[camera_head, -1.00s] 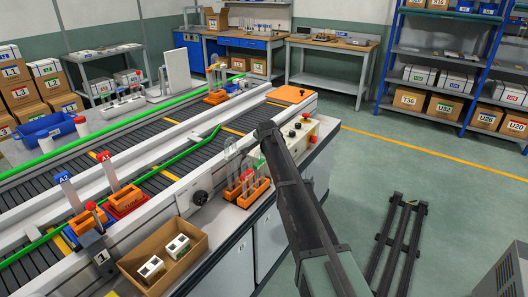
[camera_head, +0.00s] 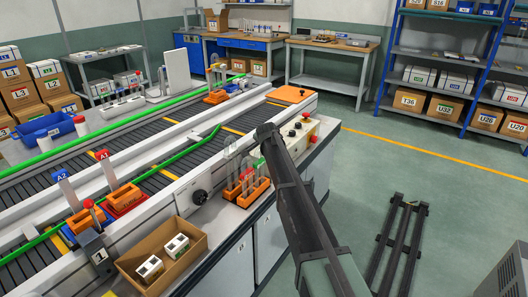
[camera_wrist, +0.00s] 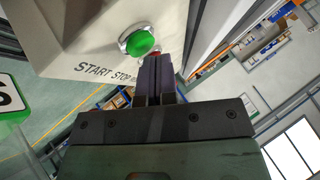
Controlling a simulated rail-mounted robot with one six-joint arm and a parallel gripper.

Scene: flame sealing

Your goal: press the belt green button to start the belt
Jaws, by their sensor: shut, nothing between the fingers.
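The belt's green button (camera_wrist: 141,43) is a round green cap in a metal ring on a pale panel (camera_wrist: 90,35), above the printed word START. A red button (camera_wrist: 154,60) shows partly beside it, mostly behind my fingers. My gripper (camera_wrist: 157,62) is shut and empty. Its dark fingertips are just below and right of the green button in the wrist view; whether they touch anything is unclear.
An orange rack with red- and green-capped tubes (camera_head: 253,190) stands close left of my arm. An open cardboard box (camera_head: 150,277) with white cartons is at the front.

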